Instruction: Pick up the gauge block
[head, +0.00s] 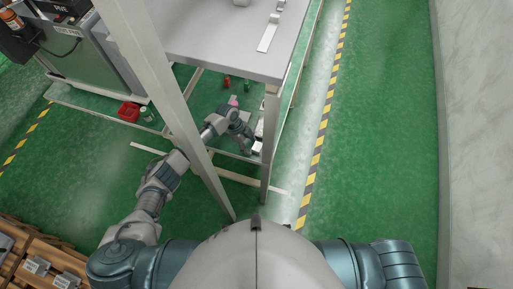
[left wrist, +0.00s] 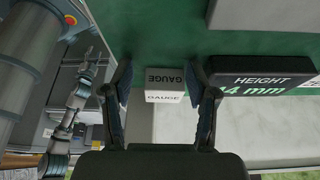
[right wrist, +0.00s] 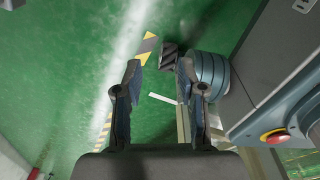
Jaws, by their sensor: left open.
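The gauge block (left wrist: 165,85) is a small box with a grey face and a white face, both lettered GAUGE. In the left wrist view it lies between the fingers of my left gripper (left wrist: 158,84), with a gap on each side. That gripper is open and empty. In the head view my left gripper (head: 247,141) reaches in low beneath the grey table; the block cannot be made out surely there. My right gripper (right wrist: 158,78) is open and empty over the green floor in the right wrist view.
A dark block lettered HEIGHT and 4 mm (left wrist: 262,76) lies close right of the left fingers. The grey tabletop (head: 215,45) and its legs (head: 269,140) stand around the left arm. The floor at right is clear.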

